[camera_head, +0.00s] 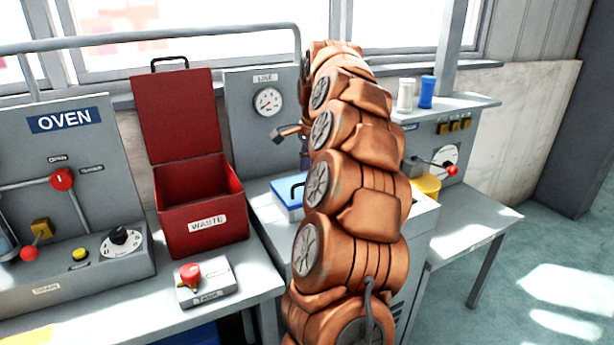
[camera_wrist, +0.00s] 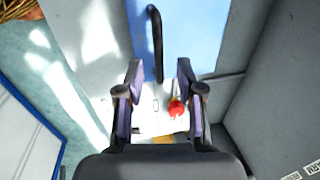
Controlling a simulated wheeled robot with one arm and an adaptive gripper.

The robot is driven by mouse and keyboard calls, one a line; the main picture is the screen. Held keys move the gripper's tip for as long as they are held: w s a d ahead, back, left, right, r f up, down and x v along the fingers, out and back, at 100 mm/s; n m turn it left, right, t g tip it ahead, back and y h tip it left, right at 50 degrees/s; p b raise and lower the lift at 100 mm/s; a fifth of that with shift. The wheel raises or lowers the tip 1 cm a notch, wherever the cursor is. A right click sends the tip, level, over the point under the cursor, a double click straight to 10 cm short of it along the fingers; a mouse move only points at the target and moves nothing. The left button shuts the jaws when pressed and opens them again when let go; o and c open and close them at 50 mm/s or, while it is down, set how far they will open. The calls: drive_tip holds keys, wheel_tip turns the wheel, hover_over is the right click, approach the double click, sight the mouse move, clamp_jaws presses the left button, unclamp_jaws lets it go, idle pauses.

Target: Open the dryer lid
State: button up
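A blue lid (camera_head: 289,193) with a dark handle lies closed on the grey bench unit, partly hidden behind my copper arm in the head view. No dryer label is readable. In the wrist view the blue lid (camera_wrist: 200,35) fills the top middle, and its black bar handle (camera_wrist: 155,40) runs up and down the picture. My gripper (camera_wrist: 160,68) is open. The lower end of the handle shows between the fingertips; I cannot tell how far away it is, and no contact shows. The head view mostly hides the gripper behind the arm.
A red waste bin (camera_head: 205,205) stands open left of my arm, with a red-knobbed box (camera_head: 204,282) in front. A red-knobbed lever (camera_head: 451,170) is at the right; a red ball (camera_wrist: 176,107) shows between the fingers. White and blue spools (camera_head: 427,92) stand on the shelf.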

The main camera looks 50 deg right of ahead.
drive_tip(key=shift+w+d+f, duration=0.1)
drive_tip(key=shift+f, duration=0.55)
drive_tip(key=shift+w+d+f, duration=0.1)
drive_tip(key=shift+f, duration=0.55)
drive_tip(key=shift+c, duration=0.4)
drive_tip(key=shift+a, duration=0.1)
clamp_jaws()
